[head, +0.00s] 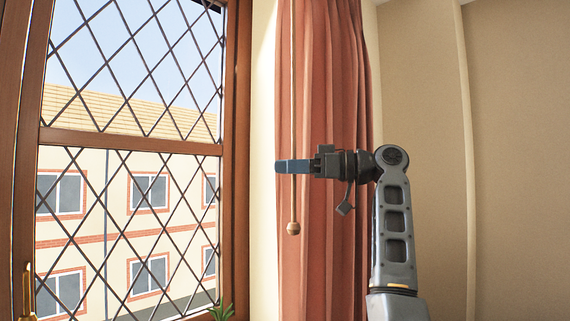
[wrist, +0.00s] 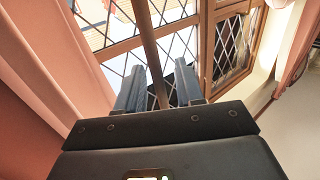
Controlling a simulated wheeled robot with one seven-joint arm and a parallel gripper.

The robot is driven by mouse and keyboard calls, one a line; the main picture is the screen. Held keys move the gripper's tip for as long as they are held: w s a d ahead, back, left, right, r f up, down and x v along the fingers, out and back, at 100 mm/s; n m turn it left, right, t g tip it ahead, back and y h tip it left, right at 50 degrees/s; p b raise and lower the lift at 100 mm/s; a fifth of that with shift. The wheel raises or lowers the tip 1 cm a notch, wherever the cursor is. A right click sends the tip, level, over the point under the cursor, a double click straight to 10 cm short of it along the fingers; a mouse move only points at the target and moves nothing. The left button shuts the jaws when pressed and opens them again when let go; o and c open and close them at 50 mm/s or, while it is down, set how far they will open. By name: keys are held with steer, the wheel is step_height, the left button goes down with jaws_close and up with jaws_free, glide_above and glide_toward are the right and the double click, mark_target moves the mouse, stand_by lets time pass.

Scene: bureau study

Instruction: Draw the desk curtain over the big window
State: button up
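The reddish desk curtain (head: 335,90) hangs gathered to the right of the big window (head: 130,150), whose leaded panes are uncovered. A thin wooden draw rod (head: 292,80) with a round knob (head: 293,228) hangs in front of the curtain. My gripper (head: 290,166) reaches left across the rod, above the knob, and its finger hides a short piece of it. In the wrist view the rod (wrist: 150,45) runs between the two blue fingers (wrist: 158,88), with a gap on each side. The gripper is open around the rod.
The window's wooden frame (head: 236,150) stands left of the rod, with a brass handle (head: 27,295) at lower left. A green plant (head: 221,312) shows at the bottom. Plain beige wall (head: 520,150) lies to the right. Pink curtain cloth (wrist: 45,60) fills the wrist view's left side.

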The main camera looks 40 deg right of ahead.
steer(key=shift+w+a, duration=0.3)
steer(key=shift+w, duration=0.1)
jaws_close()
stand_by(0.4)
